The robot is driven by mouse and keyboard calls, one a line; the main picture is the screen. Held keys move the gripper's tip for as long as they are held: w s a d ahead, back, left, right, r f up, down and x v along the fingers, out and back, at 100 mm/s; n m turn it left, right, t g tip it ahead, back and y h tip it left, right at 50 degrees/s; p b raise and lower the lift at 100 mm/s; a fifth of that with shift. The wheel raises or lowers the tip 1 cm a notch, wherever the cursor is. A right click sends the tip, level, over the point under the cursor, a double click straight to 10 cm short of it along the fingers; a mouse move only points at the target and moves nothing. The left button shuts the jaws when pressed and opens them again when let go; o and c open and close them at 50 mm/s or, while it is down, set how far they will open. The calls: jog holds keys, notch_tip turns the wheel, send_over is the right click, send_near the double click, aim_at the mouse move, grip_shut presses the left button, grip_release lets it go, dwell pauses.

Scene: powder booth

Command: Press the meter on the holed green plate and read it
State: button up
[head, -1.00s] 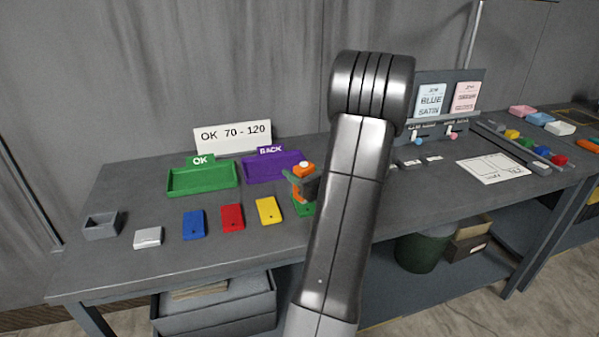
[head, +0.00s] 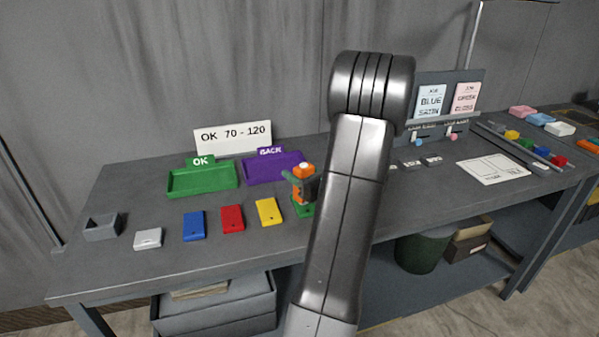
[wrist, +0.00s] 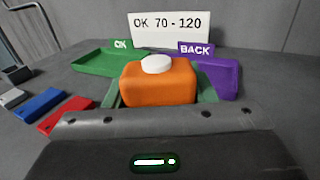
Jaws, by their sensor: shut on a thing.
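The meter is an orange block with a white round top; it shows in the head view (head: 304,170) and in the wrist view (wrist: 160,82). My gripper (head: 301,184) is shut on it, with a green finger on each side in the wrist view (wrist: 161,95). The green plate (head: 307,211) lies under the meter on the bench, partly hidden by the meter and my arm. Its hole is not visible. The meter looks upright and at or very near the plate; I cannot tell whether they touch. No reading on the meter is legible.
Yellow (head: 269,212), red (head: 232,219) and blue (head: 194,225) plates lie to the left. The green OK tray (head: 203,190) and purple BACK tray (head: 262,178) stand behind, before a sign (head: 233,138) reading OK 70 - 120. A grey box (head: 102,228) stands far left.

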notch_tip(320, 180, up, 6)
jog(key=p, duration=0.3)
dwell(0.3)
jog(key=shift+f, duration=0.1)
dwell(0.6)
